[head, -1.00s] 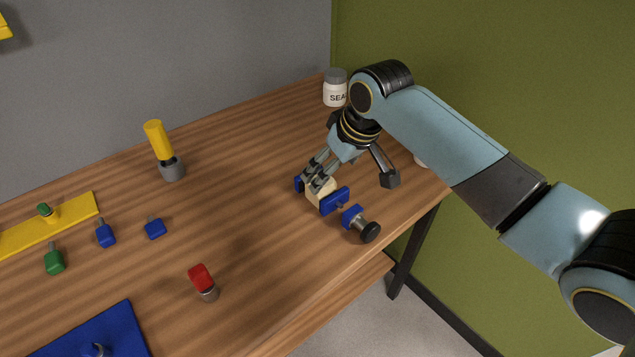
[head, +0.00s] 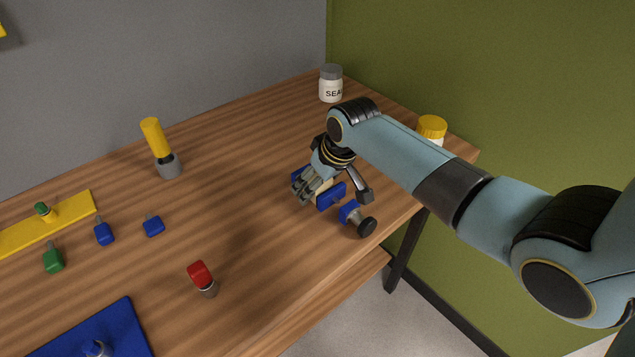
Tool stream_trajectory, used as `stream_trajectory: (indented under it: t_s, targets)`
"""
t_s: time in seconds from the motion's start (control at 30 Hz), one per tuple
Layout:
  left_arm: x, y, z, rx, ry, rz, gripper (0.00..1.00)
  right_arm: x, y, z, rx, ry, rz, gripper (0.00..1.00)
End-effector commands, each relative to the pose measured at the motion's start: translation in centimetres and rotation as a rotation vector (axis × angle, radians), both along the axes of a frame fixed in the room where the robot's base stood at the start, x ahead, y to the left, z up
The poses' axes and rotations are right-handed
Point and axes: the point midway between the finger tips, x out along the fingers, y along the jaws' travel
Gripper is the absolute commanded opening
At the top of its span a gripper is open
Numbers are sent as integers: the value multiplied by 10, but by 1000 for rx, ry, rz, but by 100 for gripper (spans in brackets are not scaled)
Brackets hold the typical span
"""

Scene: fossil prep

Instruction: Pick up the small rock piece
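A pale cream rock piece (head: 323,186) sits between the blue jaws of a small vise (head: 332,197) on the right part of the bench. Only a sliver of it shows, because my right gripper covers most of it. My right gripper (head: 301,192) reaches down from the upper right, with its grey fingers over the left side of the vise, next to the rock. Its fingertips overlap one another in the view, so their gap and any contact with the rock are hidden. My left gripper is not in view.
The vise handle (head: 366,226) points toward the bench's front edge. A white jar (head: 330,88) stands behind, and a yellow-lidded jar (head: 432,127) is partly behind my arm. A yellow-handled tool (head: 155,140) and a red-topped object (head: 201,275) stand left, with clear wood between.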

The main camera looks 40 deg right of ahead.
Motion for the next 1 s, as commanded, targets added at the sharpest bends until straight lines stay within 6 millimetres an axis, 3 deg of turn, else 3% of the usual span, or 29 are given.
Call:
stream_trajectory:
  t_s: [0.07, 0.5, 0.77, 1.0]
  targets:
    - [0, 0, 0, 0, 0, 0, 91, 0, 0, 0, 0, 0, 0, 64]
    - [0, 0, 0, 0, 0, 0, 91, 1, 0, 1, 0, -2, 0, 9]
    - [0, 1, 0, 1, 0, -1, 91, 1, 0, 3, 0, -3, 0, 9]
    - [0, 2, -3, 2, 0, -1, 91, 2, 0, 26, -1, -6, 1, 9]
